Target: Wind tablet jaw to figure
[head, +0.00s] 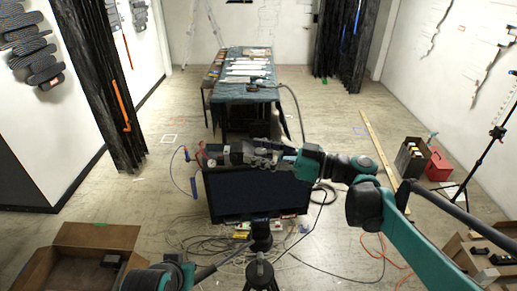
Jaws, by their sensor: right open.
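A dark flat panel (258,192), perhaps the tablet, stands upright in the middle of the floor. My right gripper (232,153) reaches in from the right and is open along the panel's top edge. Its dark fingers overlap grey metal parts there, so I cannot tell whether it touches them. No separate jaw can be made out. Which relief is the figure is unclear; a grey stacked relief (30,48) hangs on the left wall and a faint outline (268,22) shows on the back wall. Only part of my left arm shows at the bottom; its gripper is not visible.
A cloth-covered table (225,92) stands behind the panel. Cables (210,246) lie tangled before it. An open cardboard box (90,238) is at lower left, a red box (438,167) and a tripod (488,150) at right. Floor is clear left of the table.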

